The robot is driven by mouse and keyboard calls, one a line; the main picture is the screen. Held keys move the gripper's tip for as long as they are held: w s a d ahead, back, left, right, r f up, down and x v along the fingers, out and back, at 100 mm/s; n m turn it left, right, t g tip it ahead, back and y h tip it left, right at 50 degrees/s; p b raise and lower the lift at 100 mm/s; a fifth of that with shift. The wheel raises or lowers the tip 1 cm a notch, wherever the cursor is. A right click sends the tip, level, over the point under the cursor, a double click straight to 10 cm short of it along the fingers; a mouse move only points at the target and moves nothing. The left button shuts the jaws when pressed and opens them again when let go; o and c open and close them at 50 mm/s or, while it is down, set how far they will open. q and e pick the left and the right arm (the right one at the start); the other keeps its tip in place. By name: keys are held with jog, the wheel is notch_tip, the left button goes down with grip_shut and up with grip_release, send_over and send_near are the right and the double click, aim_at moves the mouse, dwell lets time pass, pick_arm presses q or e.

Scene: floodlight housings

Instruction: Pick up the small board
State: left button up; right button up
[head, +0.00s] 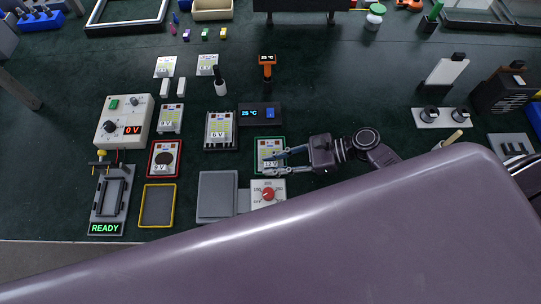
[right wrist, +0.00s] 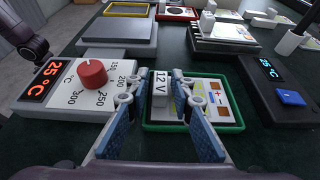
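A small board (right wrist: 215,100) with a white block marked 12 V lies in a green-rimmed tray (right wrist: 195,128) on the table. In the head view the board (head: 268,149) shows partly behind my fingers. My right gripper (right wrist: 158,92) is open, its blue-padded fingers apart at the near side of the board, with the 12 V block seen between the tips. I cannot tell if they touch it. In the head view the right gripper (head: 276,161) reaches in from the right. Other light boards lie nearby, one marked 6 V (head: 220,127) on a dark heatsink. My left gripper is not in view.
A hot plate control with a red knob (right wrist: 93,73) stands close left of the gripper in the wrist view, beside a grey plate (right wrist: 120,32). A dark 25 °C unit (right wrist: 275,90) stands close right. A yellow-rimmed tray (head: 142,206) and red-rimmed tray (head: 152,170) lie further left.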

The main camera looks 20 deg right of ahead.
grip_shut()
notch_tip(320, 180, up, 20)
jog(key=shift+p, duration=0.35)
dwell(0.4)
